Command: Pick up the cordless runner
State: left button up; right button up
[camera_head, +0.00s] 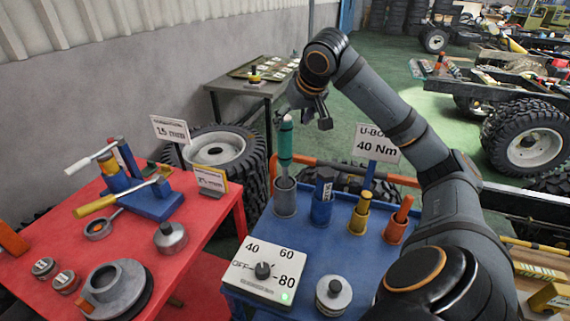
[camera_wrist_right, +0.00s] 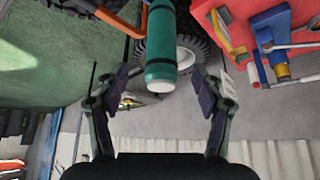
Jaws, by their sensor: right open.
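A teal cylindrical tool (camera_head: 285,142), which looks like the cordless runner, stands upright in a grey cup (camera_head: 284,198) at the back left of the blue table. My right gripper (camera_head: 303,112) is open at the tool's upper end. In the right wrist view the teal tool (camera_wrist_right: 161,45) points its pale end toward the gap between the spread fingers of the gripper (camera_wrist_right: 163,85). Nothing is held, and whether the fingers overlap the tool's end in depth is hard to tell. My left gripper is not in view.
Blue (camera_head: 322,196), yellow (camera_head: 360,213) and orange (camera_head: 398,221) tools stand in a row beside it. A 40 Nm sign (camera_head: 377,143) rises behind them. A dial box (camera_head: 264,271) sits in front. A red table (camera_head: 210,225) with fixtures is at left.

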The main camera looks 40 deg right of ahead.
aim_at(285, 130)
jog(key=shift+x, duration=1.05)
jog(key=shift+w+d+p, duration=0.1)
jog(key=shift+w+p, duration=0.25)
jog(key=shift+p, duration=0.1)
jog(key=p+x, duration=0.1)
jog(key=x, duration=0.3)
jog(key=shift+w, duration=0.2)
jog(key=shift+w+f, duration=0.2)
jog(key=shift+f, duration=0.05)
jog(key=shift+s+r, duration=0.1)
jog(key=shift+s, duration=0.05)
jog(key=c, duration=0.4)
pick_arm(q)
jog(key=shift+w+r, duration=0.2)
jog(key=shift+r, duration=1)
pick_arm(e)
grip_shut()
